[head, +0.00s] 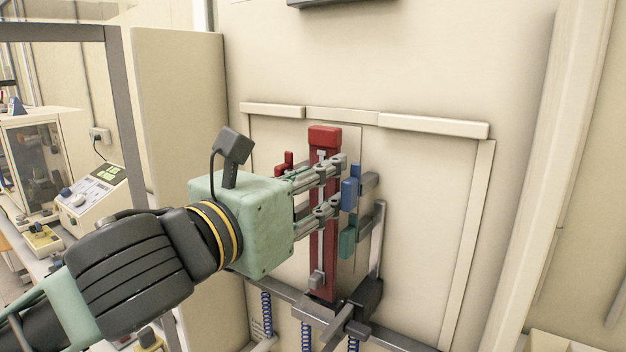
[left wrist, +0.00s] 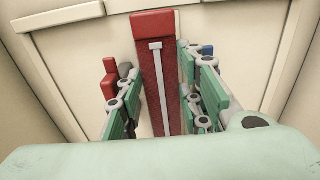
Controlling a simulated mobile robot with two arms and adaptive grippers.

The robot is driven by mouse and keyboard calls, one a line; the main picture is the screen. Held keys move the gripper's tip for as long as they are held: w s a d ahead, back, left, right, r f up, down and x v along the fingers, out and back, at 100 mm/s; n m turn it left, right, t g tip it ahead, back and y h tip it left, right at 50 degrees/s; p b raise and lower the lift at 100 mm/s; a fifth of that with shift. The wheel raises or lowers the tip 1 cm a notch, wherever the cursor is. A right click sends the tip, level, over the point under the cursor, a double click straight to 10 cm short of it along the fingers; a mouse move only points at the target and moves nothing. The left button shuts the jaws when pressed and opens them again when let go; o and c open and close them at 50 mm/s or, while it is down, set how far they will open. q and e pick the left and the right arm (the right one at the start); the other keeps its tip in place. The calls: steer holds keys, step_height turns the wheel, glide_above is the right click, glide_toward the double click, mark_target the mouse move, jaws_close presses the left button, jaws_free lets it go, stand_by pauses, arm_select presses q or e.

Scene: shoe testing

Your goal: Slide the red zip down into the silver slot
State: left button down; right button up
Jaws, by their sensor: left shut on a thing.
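The red zip (head: 325,240) is a tall upright red bar with a brighter red top block and a silver strip down its front. It also shows in the left wrist view (left wrist: 175,85), between the fingers. My left gripper (head: 328,188) reaches in from the left and is shut on the bar, below its top block. The silver slot cannot be picked out with certainty; grey metal parts (head: 368,294) sit at the bar's lower end. Where the bar's bottom meets them is hard to tell. My right gripper is not in view.
A small red block (head: 283,164) stands left of the bar; a blue block (head: 350,192) and a green block (head: 348,242) stand close to its right. Blue springs (head: 266,310) hang below. A cream panel (head: 430,200) is behind. Instruments (head: 93,199) stand at left.

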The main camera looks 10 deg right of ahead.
arm_select(q)
steer(key=shift+f+b, duration=0.65)
steer(key=shift+f, duration=0.55)
steer(key=c, duration=1.2)
jaws_free()
steer(key=shift+o, duration=0.4)
steer(key=v, duration=0.8)
steer(key=shift+w, duration=0.2)
steer(key=shift+a, duration=0.1)
